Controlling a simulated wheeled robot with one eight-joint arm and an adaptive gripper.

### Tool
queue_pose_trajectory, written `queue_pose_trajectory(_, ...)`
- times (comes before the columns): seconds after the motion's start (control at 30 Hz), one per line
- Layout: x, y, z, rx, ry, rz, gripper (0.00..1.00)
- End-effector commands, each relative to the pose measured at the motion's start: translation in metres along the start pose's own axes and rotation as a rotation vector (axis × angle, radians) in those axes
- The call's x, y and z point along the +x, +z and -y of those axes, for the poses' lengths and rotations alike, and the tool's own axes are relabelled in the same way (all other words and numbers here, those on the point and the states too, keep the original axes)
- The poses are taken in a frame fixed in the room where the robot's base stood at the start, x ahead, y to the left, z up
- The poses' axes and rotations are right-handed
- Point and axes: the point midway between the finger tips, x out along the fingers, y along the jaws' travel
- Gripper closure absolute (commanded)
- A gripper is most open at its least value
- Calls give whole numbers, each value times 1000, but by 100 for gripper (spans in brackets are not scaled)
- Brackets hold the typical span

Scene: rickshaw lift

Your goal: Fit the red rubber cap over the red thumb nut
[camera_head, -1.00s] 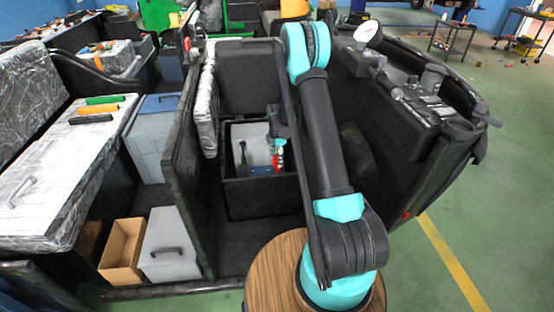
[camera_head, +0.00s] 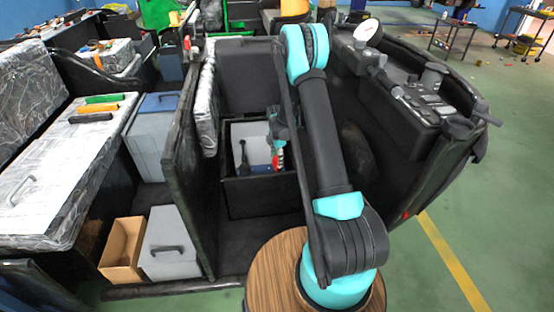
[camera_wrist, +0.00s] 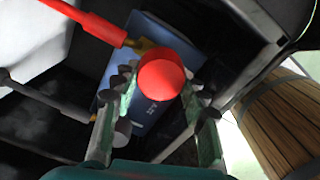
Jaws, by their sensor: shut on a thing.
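The red rubber cap (camera_wrist: 160,78) shows in the wrist view as a round red top between the fingertips of my gripper (camera_wrist: 160,85). My gripper is shut on it, above a blue battery-like box (camera_wrist: 150,118). In the head view my gripper (camera_head: 279,146) points down into the dark bin, with a bit of red at its tip. The red thumb nut cannot be made out. A red cable sleeve (camera_wrist: 90,22) ends at a yellowish metal lug (camera_wrist: 145,46) beside the cap. Whether the cap touches anything below cannot be told.
The dark bin (camera_head: 262,198) has walls close around my gripper. A grey rod-like lead (camera_wrist: 35,93) lies left of the blue box. A dark partition (camera_head: 188,165) stands left of the bin. A wooden round top (camera_wrist: 280,120) shows at right in the wrist view.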

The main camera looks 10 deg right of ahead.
Motion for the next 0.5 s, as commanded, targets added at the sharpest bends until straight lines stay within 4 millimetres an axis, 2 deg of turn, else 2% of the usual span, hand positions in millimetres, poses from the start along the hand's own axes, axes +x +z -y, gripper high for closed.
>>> queue_pose_trajectory(0.5,10,0,0,0,0,0,77)
